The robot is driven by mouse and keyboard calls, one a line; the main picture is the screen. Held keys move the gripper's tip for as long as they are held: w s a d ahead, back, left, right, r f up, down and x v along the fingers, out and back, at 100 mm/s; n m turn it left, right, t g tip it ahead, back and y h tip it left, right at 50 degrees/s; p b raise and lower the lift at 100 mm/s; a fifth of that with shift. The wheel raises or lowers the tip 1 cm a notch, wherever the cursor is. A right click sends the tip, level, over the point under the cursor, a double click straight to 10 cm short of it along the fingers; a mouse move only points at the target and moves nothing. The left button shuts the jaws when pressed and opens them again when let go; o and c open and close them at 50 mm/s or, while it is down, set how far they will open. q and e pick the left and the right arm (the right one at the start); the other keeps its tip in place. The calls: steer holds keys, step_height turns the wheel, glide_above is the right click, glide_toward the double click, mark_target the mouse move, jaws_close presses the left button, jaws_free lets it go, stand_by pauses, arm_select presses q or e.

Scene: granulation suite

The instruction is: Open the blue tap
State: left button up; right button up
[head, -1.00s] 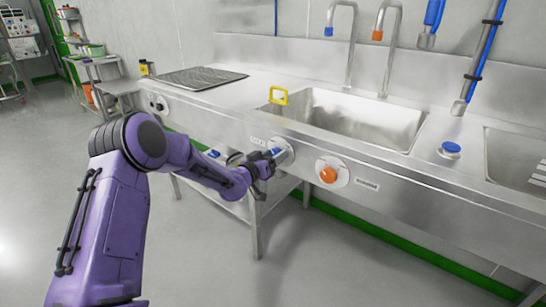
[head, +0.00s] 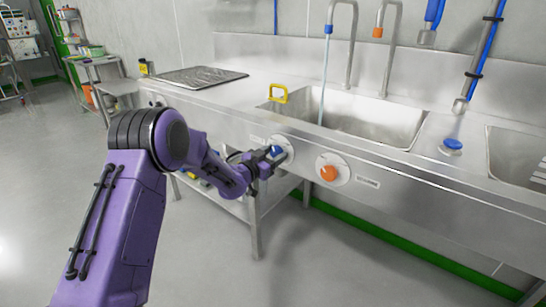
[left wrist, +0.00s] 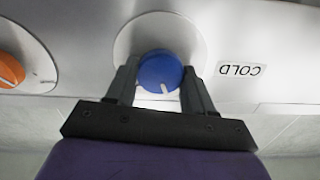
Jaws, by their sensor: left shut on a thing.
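The blue tap knob (head: 277,151) sits on a round pale plate on the sink's front panel. In the left wrist view the blue knob (left wrist: 160,72) is between my two fingers, with its white mark pointing down in the picture, beside a "COLD" label (left wrist: 241,70). My left gripper (head: 268,160) is shut on this knob; it also shows in the left wrist view (left wrist: 160,88). Water (head: 324,78) runs in a thin stream from the blue-tipped spout (head: 329,30) into the sink basin (head: 385,122). My right gripper is not in view.
An orange knob (head: 328,173) is just right of the blue one, on the same panel. A yellow handle-like piece (head: 278,94) stands at the basin's left edge. A blue round cap (head: 452,145) is on the counter at right. Open floor lies in front.

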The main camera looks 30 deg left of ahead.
arm_select(q)
steer(key=m+b, duration=0.1)
steer(key=m, duration=0.1)
steer(key=shift+f+m, duration=0.15)
steer(key=shift+m, duration=0.25)
steer(key=m+b, duration=0.2)
steer(key=m, duration=0.1)
steer(key=shift+d+m, duration=0.1)
steer(key=shift+m, duration=0.2)
steer(key=m+b, duration=0.2)
steer(key=m, duration=0.1)
steer(key=shift+f+b, duration=0.1)
steer(key=shift+b, duration=0.2)
steer(key=shift+m+b, duration=1)
steer(key=shift+m, duration=0.6)
steer(key=o, duration=1)
steer(key=shift+o, duration=0.2)
steer(key=s, duration=1)
steer(key=shift+s+a, duration=0.3)
steer(key=shift+a, duration=0.1)
